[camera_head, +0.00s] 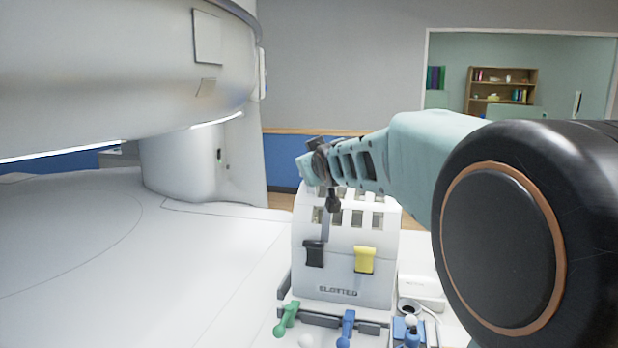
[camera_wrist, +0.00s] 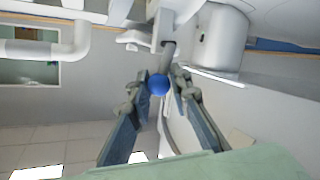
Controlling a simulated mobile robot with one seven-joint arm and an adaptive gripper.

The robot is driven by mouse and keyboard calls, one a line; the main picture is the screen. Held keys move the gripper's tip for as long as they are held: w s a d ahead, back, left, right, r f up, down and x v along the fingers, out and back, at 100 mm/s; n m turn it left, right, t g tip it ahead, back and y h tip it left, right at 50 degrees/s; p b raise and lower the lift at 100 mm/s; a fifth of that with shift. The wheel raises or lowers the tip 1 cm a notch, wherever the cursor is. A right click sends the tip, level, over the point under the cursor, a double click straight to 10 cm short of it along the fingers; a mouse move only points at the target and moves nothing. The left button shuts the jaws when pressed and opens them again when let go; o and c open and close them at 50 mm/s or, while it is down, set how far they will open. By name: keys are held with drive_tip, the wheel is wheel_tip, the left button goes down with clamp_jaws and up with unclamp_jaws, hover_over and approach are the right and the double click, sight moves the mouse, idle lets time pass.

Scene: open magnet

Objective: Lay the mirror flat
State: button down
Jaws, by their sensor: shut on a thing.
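My gripper (camera_head: 326,172) is near the middle of the head view, above a white slotted stand (camera_head: 345,240). In the wrist view its two fingers (camera_wrist: 160,84) close on the sides of a blue ball (camera_wrist: 158,86). A grey stem (camera_wrist: 168,50) shows just beyond the ball; I cannot tell whether they are joined. The blue ball cannot be made out in the head view, where the dark fingers cover that spot. I cannot identify a mirror surface for certain in either view.
The large white magnet (camera_head: 110,80) overhangs a broad white table (camera_head: 100,250) at left. Black (camera_head: 314,253) and yellow (camera_head: 364,259) pieces hang on the stand's front. Green (camera_head: 287,317) and blue (camera_head: 346,328) pieces stand below it. My arm covers the right side.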

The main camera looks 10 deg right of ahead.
drive_tip(key=shift+w+a+f+n+g+h+b, duration=0.2)
drive_tip(key=shift+n+g+h+b, duration=0.3)
drive_tip(key=shift+b, duration=1)
drive_tip(key=shift+a+r+n+b, duration=0.1)
drive_tip(key=shift+n+b, duration=0.25)
drive_tip(key=shift+n, duration=0.05)
drive_tip(key=c, duration=1.8)
unclamp_jaws()
drive_tip(key=shift+o, duration=0.2)
drive_tip(key=shift+r, duration=0.1)
wheel_tip(320, 180, up, 10)
drive_tip(key=shift+f, duration=0.1)
